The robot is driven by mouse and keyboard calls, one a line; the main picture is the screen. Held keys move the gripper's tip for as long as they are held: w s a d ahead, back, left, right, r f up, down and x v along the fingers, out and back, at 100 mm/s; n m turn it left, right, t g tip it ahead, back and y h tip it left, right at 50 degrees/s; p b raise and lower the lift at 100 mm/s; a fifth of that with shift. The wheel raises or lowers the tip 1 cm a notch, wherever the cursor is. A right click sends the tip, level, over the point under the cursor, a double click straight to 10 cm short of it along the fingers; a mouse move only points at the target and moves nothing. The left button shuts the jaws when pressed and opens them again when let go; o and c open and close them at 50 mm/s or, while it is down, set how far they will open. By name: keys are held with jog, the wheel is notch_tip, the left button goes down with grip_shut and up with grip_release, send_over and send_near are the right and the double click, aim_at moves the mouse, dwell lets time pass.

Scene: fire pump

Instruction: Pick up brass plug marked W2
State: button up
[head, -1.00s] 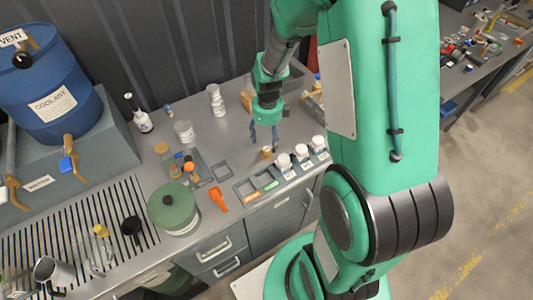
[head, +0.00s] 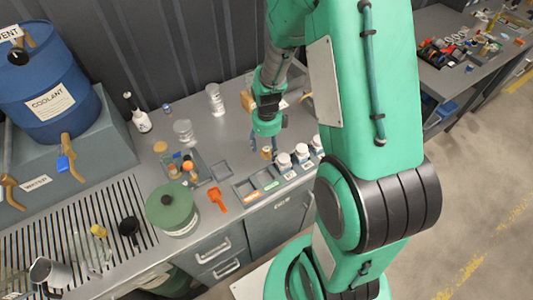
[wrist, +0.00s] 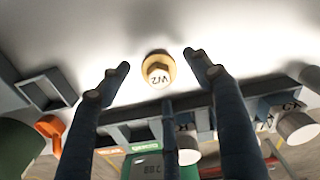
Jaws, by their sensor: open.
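The brass plug marked W2 (wrist: 158,69) stands on the grey bench top, its pale hex top with the marking facing the wrist camera. In the head view it is the small brass piece (head: 266,153) just below my gripper (head: 266,146). My gripper (wrist: 158,75) is open, with a finger on each side of the plug in the wrist view and the third finger below it. The fingers appear apart from the plug; the exact height gap cannot be told.
White-capped jars (head: 283,160) stand in a labelled rack right of the plug. A rack with empty slots (head: 245,188) lies to the left, near an orange scoop (head: 217,199) and a green canister (head: 172,210). Bench behind the plug is mostly clear.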

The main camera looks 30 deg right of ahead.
aim_at(267, 149)
jog(key=shift+f, duration=0.75)
jog(key=shift+c, duration=0.5)
jog(key=c, duration=1.4)
jog(key=shift+o, duration=0.2)
jog(key=shift+r, duration=0.15)
notch_tip(267, 149, up, 10)
jog(key=shift+f+p, duration=0.1)
jog(key=shift+p, duration=0.85)
